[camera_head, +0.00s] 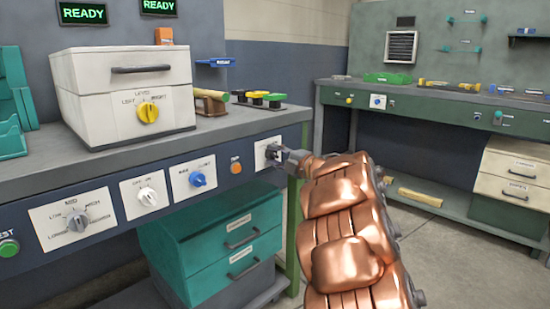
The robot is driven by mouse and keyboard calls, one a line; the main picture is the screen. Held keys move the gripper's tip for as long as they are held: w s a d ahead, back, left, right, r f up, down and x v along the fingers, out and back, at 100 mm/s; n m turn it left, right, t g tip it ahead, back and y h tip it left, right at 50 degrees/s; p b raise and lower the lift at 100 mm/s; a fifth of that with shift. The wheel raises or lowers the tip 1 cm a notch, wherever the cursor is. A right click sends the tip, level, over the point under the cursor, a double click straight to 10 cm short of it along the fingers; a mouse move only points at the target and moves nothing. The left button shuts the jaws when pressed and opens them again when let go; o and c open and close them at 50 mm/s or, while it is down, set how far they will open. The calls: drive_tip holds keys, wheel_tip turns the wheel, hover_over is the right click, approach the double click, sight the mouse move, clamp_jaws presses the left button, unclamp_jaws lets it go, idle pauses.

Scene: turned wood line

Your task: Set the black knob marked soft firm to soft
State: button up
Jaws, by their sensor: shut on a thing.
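My copper-coloured arm reaches in from the lower right to the front panel of the left bench. My gripper (276,155) is at the white plate (260,147) at the panel's right end. It is shut on the small black knob (270,152) there. The fingers hide most of the knob, so I cannot tell which way it points. The marking on this plate is covered or too small to read.
Left along the panel are an orange button (236,167), a blue knob (198,180), a white knob (148,196), a grey knob (78,222) and a green button (8,247). Teal drawers (225,240) stand below. A white box with a yellow knob (148,112) sits on the bench.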

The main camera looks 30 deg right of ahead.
idle(0.3)
drive_tip(key=o, duration=1.1)
drive_tip(key=shift+o, duration=0.2)
drive_tip(key=v, duration=1.2)
